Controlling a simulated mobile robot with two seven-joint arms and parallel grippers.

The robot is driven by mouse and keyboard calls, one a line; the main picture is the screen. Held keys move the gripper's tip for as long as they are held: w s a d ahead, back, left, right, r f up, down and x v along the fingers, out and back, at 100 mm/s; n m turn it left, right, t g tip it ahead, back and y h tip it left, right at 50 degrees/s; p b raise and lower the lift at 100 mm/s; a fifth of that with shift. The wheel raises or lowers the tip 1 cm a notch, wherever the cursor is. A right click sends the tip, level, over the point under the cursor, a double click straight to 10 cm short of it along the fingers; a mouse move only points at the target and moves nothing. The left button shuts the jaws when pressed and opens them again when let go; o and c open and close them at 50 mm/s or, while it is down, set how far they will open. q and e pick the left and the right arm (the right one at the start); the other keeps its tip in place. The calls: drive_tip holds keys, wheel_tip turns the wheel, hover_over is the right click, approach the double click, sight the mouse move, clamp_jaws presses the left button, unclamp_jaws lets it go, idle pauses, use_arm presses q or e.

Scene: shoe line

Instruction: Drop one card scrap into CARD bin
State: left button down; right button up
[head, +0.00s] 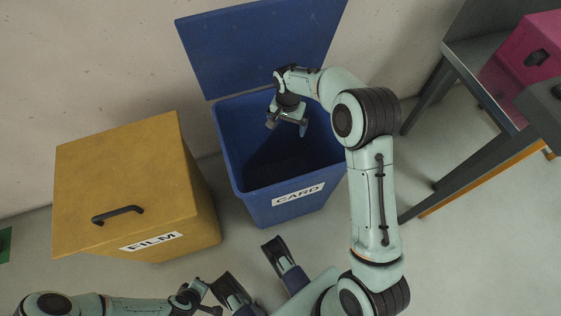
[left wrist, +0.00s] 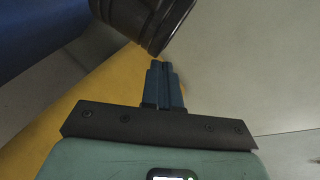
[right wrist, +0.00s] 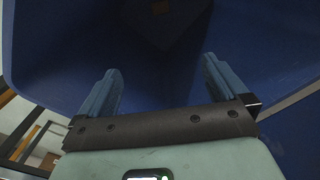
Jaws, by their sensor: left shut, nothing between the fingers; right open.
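The CARD bin (head: 265,205) is blue, with its lid (head: 265,45) raised at the back and a white CARD label on its front. My right gripper (head: 287,127) is over the bin's opening, pointing down. In the right wrist view my right gripper (right wrist: 160,85) has its fingers wide apart with nothing between them. My left gripper (left wrist: 165,85) is shut and empty in the left wrist view, low near the yellow bin.
The yellow FILM bin (head: 125,185) stands left of the CARD bin, its handled lid shut. A grey table (head: 470,50) with a pink box (head: 530,60) is at the right. Grey floor (head: 475,235) is open at the lower right. A wall is behind the bins.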

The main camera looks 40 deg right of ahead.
use_arm(q)
drive_tip(key=s+d+r+g+p, duration=0.1)
drive_tip(key=s+d+r+p, duration=0.1)
drive_tip(key=s+r, duration=0.1)
drive_tip(key=shift+s+r+g+h+p, duration=0.3)
drive_tip(key=shift+s+p, duration=0.1)
drive_tip(key=shift+s, duration=0.4)
use_arm(e)
wheel_tip(320, 180, up, 12)
drive_tip(key=shift+r, duration=0.25)
use_arm(q)
drive_tip(key=shift+d, duration=0.1)
